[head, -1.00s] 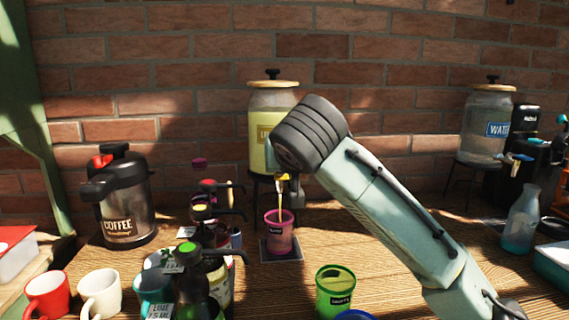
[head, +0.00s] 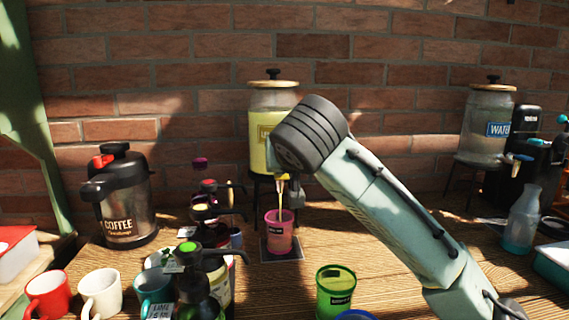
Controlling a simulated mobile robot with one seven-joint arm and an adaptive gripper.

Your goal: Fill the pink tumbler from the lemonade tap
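The pink tumbler (head: 279,234) stands upright on a dark square mat (head: 282,255) below the lemonade dispenser. The lemonade dispenser (head: 262,145) is a glass jar of yellow liquid with a wooden lid, on a dark stand. A pale yellow stream runs from its tap (head: 282,178) down into the tumbler. The level inside the tumbler cannot be made out. My arm reaches in from the lower right, and its thick dark wrist covers part of the dispenser. My gripper (head: 294,187) is mostly hidden behind the wrist, by the tap. Its fingers cannot be made out clearly.
A green tumbler (head: 336,291) stands in front. Several pump bottles (head: 205,275) crowd the left of the pink tumbler. Mugs (head: 100,292) and a coffee urn (head: 124,200) are further left. A water dispenser (head: 489,125) and a carafe (head: 521,220) stand right.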

